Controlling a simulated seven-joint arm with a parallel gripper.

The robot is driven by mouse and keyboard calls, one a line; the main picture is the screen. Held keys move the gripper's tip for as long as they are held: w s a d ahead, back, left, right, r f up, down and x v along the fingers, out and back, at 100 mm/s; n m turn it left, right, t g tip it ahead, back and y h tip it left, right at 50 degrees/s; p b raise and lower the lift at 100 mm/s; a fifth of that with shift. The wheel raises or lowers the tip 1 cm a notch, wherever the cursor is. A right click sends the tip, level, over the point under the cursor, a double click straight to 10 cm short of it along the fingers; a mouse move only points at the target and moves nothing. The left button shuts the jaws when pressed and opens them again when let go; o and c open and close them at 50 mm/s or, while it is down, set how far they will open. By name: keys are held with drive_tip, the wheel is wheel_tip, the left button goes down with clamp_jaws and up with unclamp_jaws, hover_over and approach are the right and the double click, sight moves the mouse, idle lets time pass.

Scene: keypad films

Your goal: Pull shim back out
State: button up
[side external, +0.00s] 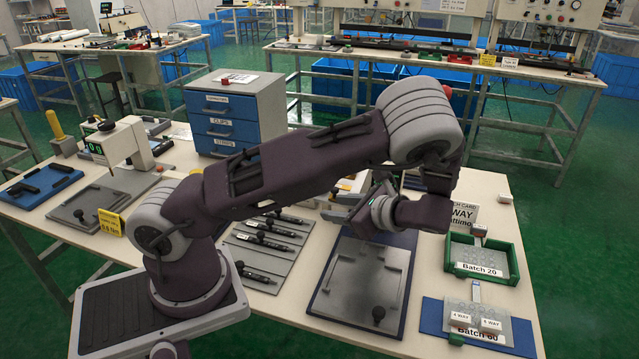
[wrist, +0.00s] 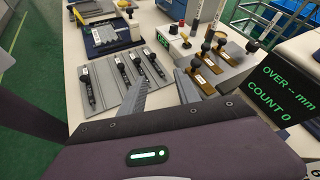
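My gripper (wrist: 162,78) shows two grey fingers in the wrist view, spread apart with nothing between them. In the side external view it is raised above the bench, behind the grey plate, and partly hidden by my arm. Several dark strip-like tools with black knobs, possibly the shims, lie on a grey rack (wrist: 113,95) ahead of the fingers. The same rack (side external: 256,262) shows beside my arm in the side external view. Brown strips (wrist: 207,76) with dark knobs stand right of the fingers. I cannot tell which piece is the shim or whether one sits in a fixture.
A grey plate with a black knob lies on a blue base (side external: 323,318) at the bench front. Batch trays, a green one (side external: 512,250) and a blue one (side external: 432,318), stand right. A dark display (wrist: 289,97) reads "OVER -- mm COUNT 0". A drawer cabinet (side external: 243,92) stands behind.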

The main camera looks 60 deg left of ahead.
drive_tip(key=s+d+r+n+t+h, duration=0.2)
drive_tip(key=s+d+r+n+h, duration=0.2)
drive_tip(key=r, duration=0.4)
drive_tip(key=s+d+r+n+t+h, duration=0.2)
drive_tip(key=s+d+r+n+h, duration=0.2)
drive_tip(key=s+d+r+h, duration=0.2)
drive_tip(key=shift+d+r+n+t+h, duration=0.3)
drive_tip(key=shift+d+r+n+h, duration=0.1)
drive_tip(key=shift+r, duration=0.55)
drive_tip(key=m+g+y, duration=0.2)
drive_tip(key=m+y, duration=1.3)
drive_tip(key=y, duration=0.1)
approach(336, 191)
drive_tip(key=a, duration=0.4)
drive_tip(key=shift+s+a+f+t+y, duration=0.2)
drive_tip(key=shift+f+t+y, duration=0.1)
drive_tip(key=shift+t, duration=0.1)
drive_tip(key=a, duration=0.6)
drive_tip(key=shift+a, duration=0.3)
